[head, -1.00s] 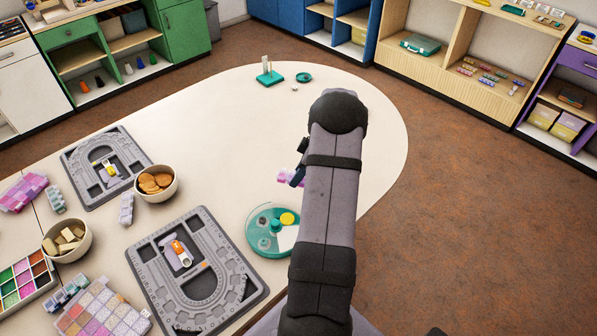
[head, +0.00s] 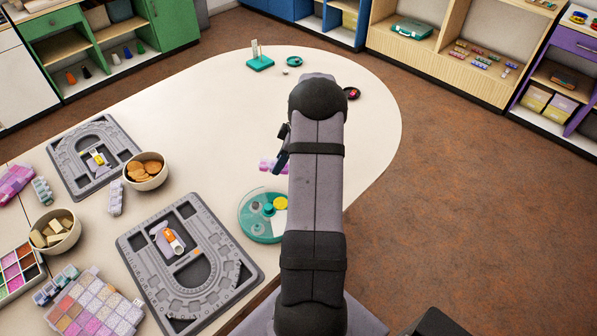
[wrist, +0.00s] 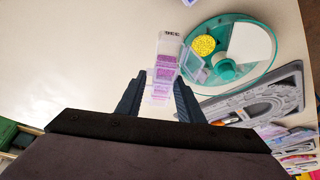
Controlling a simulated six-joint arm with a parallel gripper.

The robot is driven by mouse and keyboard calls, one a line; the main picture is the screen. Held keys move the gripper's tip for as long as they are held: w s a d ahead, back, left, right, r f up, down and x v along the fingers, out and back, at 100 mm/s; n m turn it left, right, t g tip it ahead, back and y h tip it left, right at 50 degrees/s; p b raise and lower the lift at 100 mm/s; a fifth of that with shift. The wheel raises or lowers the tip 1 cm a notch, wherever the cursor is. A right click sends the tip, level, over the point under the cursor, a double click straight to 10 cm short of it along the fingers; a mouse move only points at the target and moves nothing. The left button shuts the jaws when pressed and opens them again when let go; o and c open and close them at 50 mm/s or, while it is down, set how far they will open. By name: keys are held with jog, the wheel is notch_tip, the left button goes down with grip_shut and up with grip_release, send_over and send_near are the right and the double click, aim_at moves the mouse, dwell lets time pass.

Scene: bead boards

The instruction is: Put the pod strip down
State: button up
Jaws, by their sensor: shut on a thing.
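The pod strip (wrist: 165,62) is a short row of clear pods with purple-pink contents; one lid stands open at its right side in the wrist view. My gripper (wrist: 160,88) is shut on the strip's near part, with dark fingers on either side. In the head view the strip (head: 267,165) pokes out left of my arm, beside my gripper (head: 283,158); my arm hides the rest. The open lid overlaps the rim of the round teal tray (wrist: 232,72) in the wrist view. I cannot tell how high the strip is above the table.
The teal tray (head: 245,228) sits just nearer than the strip. Grey bead boards (head: 133,240) and bowls (head: 146,183) lie to the left. The cream tabletop (head: 215,130) left of the strip is clear.

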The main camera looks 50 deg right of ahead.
aim_at(267, 159)
jog(key=shift+n, duration=0.6)
jog(key=w+b, duration=0.1)
jog(key=w+a+f+b, duration=0.1)
jog(key=w+a+b, duration=0.1)
jog(key=w, duration=0.1)
jog(key=shift+a+f, duration=0.15)
jog(key=shift+f, duration=0.25)
jog(key=shift+w+n+g+y+b, duration=0.3)
jog(key=shift+n+b, duration=0.3)
jog(key=shift+b, duration=0.3)
jog(key=shift+d+b, duration=0.2)
jog(key=shift+b, duration=0.2)
jog(key=s+d+r+m+g+h, duration=0.1)
jog(key=d+m+h, duration=0.3)
jog(key=m, duration=0.9)
jog(key=s+d+r+m+g+h, duration=0.1)
jog(key=s+d+r+m+h, duration=0.2)
jog(key=d+m, duration=0.4)
jog(key=m+h+b, duration=0.1)
jog(key=m, duration=0.5)
jog(key=shift+s+r+m+g, duration=0.15)
jog(key=shift+s+m+g, duration=0.15)
jog(key=shift+g, duration=0.1)
jog(key=shift+f+p, duration=1)
jog(key=shift+f, duration=4)
